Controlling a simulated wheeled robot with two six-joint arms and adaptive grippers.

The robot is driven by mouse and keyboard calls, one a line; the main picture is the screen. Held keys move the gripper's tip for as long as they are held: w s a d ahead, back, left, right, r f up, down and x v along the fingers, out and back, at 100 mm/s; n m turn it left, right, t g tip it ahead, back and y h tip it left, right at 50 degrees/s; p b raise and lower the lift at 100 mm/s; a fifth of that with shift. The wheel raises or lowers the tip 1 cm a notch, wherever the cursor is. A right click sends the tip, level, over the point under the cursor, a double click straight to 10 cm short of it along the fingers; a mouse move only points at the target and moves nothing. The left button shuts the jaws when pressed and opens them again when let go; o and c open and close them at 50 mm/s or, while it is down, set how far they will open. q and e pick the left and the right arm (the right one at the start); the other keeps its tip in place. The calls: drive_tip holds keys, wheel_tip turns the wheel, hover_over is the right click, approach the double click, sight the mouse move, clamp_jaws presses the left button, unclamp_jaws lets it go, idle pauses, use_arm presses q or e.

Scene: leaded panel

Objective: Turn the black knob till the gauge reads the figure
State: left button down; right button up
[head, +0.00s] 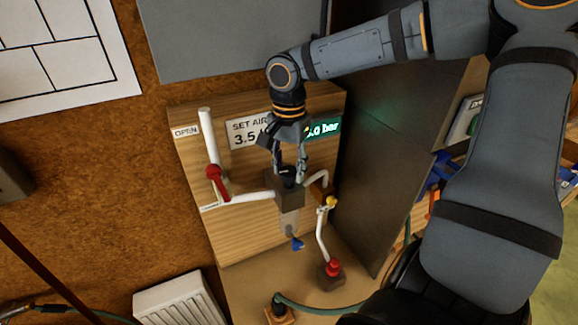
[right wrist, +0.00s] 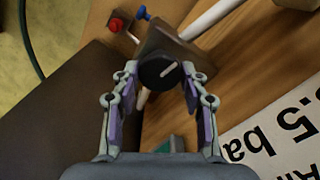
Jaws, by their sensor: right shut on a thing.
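The black knob (right wrist: 160,73), with a white pointer line, sits on top of a grey regulator block (head: 289,193) on the wooden panel. My right gripper (head: 288,168) reaches down from above with its fingers on both sides of the knob, shut on it. In the right wrist view the fingertips flank the knob. The gauge (head: 326,128) glows green; "0 bar" is legible, but its first digit is partly hidden by my gripper. The white sign (head: 243,133) reads "SET AIR 3.5", its end covered; the right wrist view shows "3.5 ba" on the sign (right wrist: 270,135). My left gripper is not in view.
A red-handled valve (head: 217,182) on white pipe stands left of the regulator. A dark cabinet side (head: 385,150) bounds the right.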

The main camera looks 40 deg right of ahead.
sight(289, 171)
drive_tip(key=shift+w+r, duration=0.1)
drive_tip(key=o, duration=1.1)
drive_tip(key=shift+o, duration=0.2)
wheel_tip(289, 171, up, 8)
drive_tip(key=shift+a+f, duration=0.1)
drive_tip(key=shift+f, duration=0.15)
drive_tip(key=shift+f, duration=0.1)
